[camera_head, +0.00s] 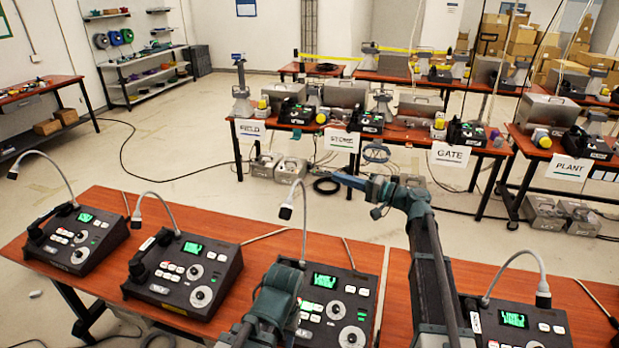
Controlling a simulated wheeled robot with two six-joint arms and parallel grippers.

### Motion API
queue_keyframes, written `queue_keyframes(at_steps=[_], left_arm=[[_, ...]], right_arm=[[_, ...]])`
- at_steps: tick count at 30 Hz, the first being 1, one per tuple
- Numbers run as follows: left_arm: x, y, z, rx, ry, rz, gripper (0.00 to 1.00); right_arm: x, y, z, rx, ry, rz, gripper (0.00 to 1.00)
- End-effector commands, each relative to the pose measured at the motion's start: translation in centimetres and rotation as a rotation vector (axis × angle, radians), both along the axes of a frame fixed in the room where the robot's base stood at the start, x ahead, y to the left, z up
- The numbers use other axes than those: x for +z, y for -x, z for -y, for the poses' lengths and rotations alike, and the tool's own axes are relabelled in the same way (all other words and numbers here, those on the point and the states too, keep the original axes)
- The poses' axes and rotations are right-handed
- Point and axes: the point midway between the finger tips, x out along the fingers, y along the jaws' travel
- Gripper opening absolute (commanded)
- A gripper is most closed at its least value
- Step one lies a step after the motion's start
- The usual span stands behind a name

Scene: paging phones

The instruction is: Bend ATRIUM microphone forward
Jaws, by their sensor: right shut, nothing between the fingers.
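No label on the near phones is readable as ATRIUM, so I cannot tell which microphone it is. The near desks hold dark paging phones with green screens and thin grey gooseneck microphones: far left (75,240), second (185,272), third (335,305) and right (515,325). The third phone's microphone (298,187) stands tall with its head hooked left. My right gripper (340,178) is shut and empty, reaching left beyond the desk's far edge. My left arm covers part of the third phone; its gripper is not visible.
Behind, tables with more phones, grey boxes and signs FIELD (251,130), STORE (341,139), GATE (450,154) and PLANT (567,169) stand across a floor gap. Bare desk (120,205) shows behind the left phones. My right forearm crosses between the third and right phones.

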Motion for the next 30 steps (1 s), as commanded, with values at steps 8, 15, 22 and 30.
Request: queue_keyframes(at_steps=[8, 15, 22, 30], left_arm=[[0.1, 0.0, 0.0, 0.000, 0.000, 0.000, 0.50], [0.3, 0.0, 0.0, 0.000, 0.000, 0.000, 0.50], [0.1, 0.0, 0.0, 0.000, 0.000, 0.000, 0.50], [-0.3, 0.0, 0.0, 0.000, 0.000, 0.000, 0.50]], right_arm=[[0.1, -1.0, -1.7, 0.004, 0.001, -0.001, 0.00], [0.3, -3.6, -5.9, 0.005, 0.002, -0.001, 0.00], [0.1, -4.1, -8.9, 0.002, 0.001, -0.001, 0.00], [-0.3, -1.5, -9.4, 0.001, 0.002, -0.001, 0.00]])
